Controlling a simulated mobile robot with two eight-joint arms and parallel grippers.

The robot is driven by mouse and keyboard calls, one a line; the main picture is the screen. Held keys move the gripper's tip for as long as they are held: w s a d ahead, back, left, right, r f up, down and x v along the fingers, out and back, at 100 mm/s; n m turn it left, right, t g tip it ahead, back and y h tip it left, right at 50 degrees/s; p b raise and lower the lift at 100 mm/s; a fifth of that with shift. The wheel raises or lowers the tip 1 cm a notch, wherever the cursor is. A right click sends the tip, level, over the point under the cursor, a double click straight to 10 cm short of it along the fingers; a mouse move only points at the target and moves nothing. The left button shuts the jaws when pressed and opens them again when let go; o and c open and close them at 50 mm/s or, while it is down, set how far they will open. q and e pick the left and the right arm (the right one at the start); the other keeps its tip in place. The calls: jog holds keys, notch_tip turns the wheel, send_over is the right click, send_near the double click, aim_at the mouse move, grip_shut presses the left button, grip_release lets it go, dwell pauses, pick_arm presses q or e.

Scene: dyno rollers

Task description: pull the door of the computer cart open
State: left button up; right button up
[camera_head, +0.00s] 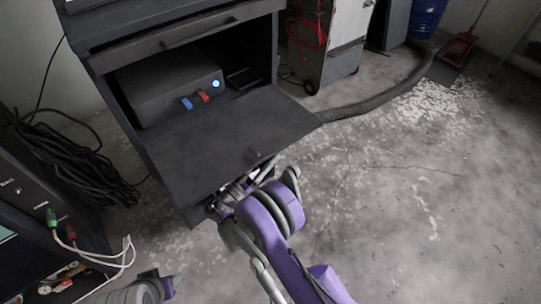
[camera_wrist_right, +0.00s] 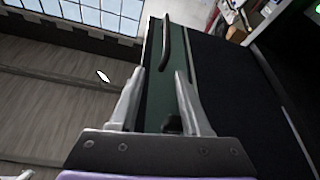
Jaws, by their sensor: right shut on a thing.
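The computer cart (camera_head: 270,45) is dark grey and stands at the upper middle of the head view. Its door (camera_head: 195,145) is folded down and sticks out towards me, leaving the compartment open. A small handle (camera_head: 257,158) shows near its right front edge. My right gripper (camera_head: 235,188) is at the door's front edge, partly hidden by its own wrist. In the right wrist view its two fingers (camera_wrist_right: 158,90) stand either side of a dark green panel, seemingly the door, with a bar handle (camera_wrist_right: 166,42) beyond the fingertips.
A grey box (camera_head: 165,85) with a lit blue button sits inside the cart. Black cables (camera_head: 75,165) and a rack (camera_head: 25,215) with wires stand at left. A ribbed hose (camera_head: 380,100) runs along the floor at right. The floor (camera_head: 430,190) at right is clear.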

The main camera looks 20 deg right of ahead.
jog(key=b+v, duration=0.3)
jog(key=v, duration=0.8)
jog(key=shift+s+a+b, duration=0.2)
jog(key=shift+a+b, duration=0.05)
jog(key=shift+b, duration=0.15)
dwell(0.3)
jog(key=shift+f, duration=0.1)
dwell(0.7)
